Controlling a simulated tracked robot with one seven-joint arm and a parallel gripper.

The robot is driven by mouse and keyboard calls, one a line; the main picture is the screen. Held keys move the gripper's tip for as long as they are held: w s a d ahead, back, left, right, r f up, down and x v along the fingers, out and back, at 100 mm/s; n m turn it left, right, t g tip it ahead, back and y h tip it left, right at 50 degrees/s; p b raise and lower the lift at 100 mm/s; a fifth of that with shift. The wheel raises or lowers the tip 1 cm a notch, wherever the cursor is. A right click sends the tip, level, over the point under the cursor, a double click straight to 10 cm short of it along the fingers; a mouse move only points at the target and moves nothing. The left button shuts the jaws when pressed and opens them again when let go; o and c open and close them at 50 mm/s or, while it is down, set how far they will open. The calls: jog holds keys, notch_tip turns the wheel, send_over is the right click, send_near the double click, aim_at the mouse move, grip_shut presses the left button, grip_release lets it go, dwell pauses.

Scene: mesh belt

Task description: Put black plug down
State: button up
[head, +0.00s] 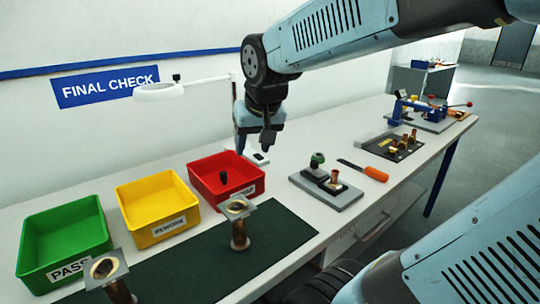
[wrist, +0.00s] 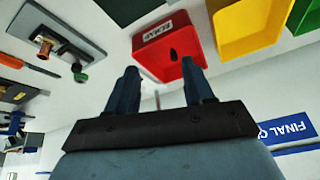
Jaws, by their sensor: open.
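The black plug (head: 223,177) is inside the red bin (head: 250,189), near its middle in the head view. The plug also shows as a small dark shape in the wrist view (wrist: 174,54), inside the red bin (wrist: 193,39). My gripper (head: 254,148) is open and empty, above and toward the right back of the red bin in the head view. In the wrist view its two fingers (wrist: 159,70) stand apart with nothing between them. The plug is apart from the fingers.
A yellow bin (head: 135,192) and a green bin (head: 40,227) stand left of the red one. A dark mat (head: 275,236) with flanged metal pieces (head: 238,236) lies in front. A grey fixture (head: 340,199) and an orange-handled tool (head: 375,173) lie right. A ring lamp (head: 158,92) stands behind.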

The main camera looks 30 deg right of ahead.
jog(key=s+n, duration=0.1)
jog(key=s, duration=0.7)
jog(key=shift+s+r+n+t, duration=0.2)
jog(key=shift+r+n+t, duration=0.1)
jog(key=shift+r, duration=0.1)
jog(key=shift+a, duration=0.1)
jog(key=shift+c, duration=0.2)
